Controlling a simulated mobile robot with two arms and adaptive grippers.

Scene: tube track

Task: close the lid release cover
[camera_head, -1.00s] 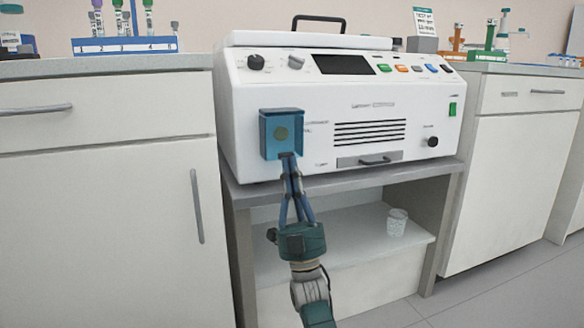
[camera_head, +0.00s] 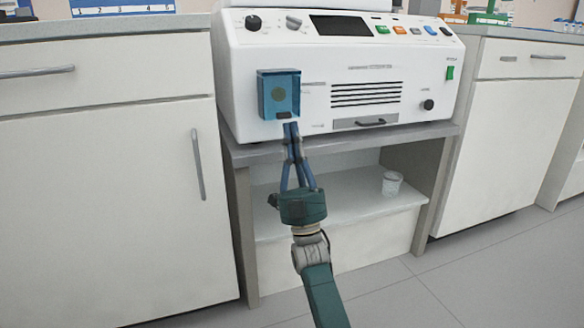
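The lid release cover (camera_head: 279,94) is a translucent blue box-like cover on the left of the white machine's front (camera_head: 390,65). A round brownish disc shows through it. A small dark tab sits at its lower edge. My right gripper (camera_head: 291,126) is just below the cover, pointing up at it, with its fingertips together and nothing seen between them. The tips are close under the tab; I cannot tell whether they touch it. My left gripper is not in view.
The machine stands on a grey bench (camera_head: 330,142) with an open shelf below, where a clear beaker (camera_head: 391,183) stands. White cabinets (camera_head: 100,170) flank it on the left and right. The floor in front is clear.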

